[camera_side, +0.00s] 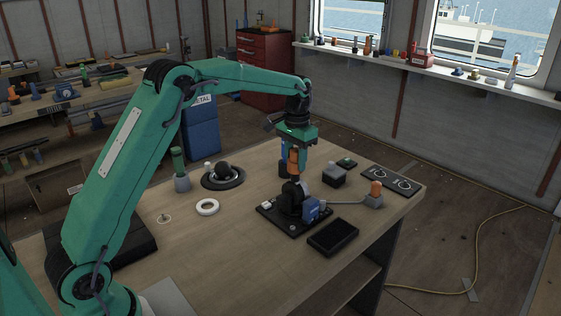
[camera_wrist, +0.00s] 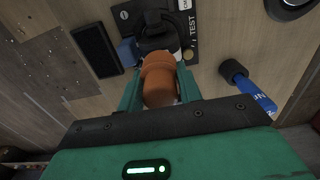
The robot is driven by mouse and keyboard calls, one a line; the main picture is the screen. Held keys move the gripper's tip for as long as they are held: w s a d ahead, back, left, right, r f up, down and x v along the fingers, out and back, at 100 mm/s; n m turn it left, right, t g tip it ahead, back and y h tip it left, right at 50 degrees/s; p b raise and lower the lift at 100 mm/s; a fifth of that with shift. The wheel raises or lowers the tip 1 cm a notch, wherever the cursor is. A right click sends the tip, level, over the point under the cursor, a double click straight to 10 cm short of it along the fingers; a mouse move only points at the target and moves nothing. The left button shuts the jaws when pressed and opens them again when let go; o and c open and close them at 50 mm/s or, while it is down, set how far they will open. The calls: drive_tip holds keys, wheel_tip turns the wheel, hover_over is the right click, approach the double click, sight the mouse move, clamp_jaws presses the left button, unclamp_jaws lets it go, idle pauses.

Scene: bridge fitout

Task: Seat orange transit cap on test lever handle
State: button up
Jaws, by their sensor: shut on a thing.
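My gripper (camera_side: 293,157) is shut on an orange cap (camera_side: 293,162), which sits between the two green fingers. The cap also shows in the wrist view (camera_wrist: 158,82), with my gripper (camera_wrist: 160,90) around it. In the side view the cap is just above a black lever unit (camera_side: 290,193) on a black base plate (camera_side: 272,216). In the wrist view the plate (camera_wrist: 184,15) carries the word TEST, and the cap hides part of the lever. I cannot tell whether the cap touches the lever handle.
A blue block (camera_side: 311,210) is on the base plate. A black tray (camera_side: 333,237) lies in front. A grey stand with an orange top (camera_side: 375,194), a dark box (camera_side: 335,175) and a two-dial panel (camera_side: 390,180) stand right. A white ring (camera_side: 207,207) lies left.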

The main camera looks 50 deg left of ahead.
sight(296, 149)
drive_tip(key=shift+f, duration=0.75)
drive_tip(key=o, duration=1.1)
drive_tip(key=shift+c, duration=0.2)
drive_tip(key=shift+r, duration=0.15)
drive_tip(key=shift+r, duration=3.75)
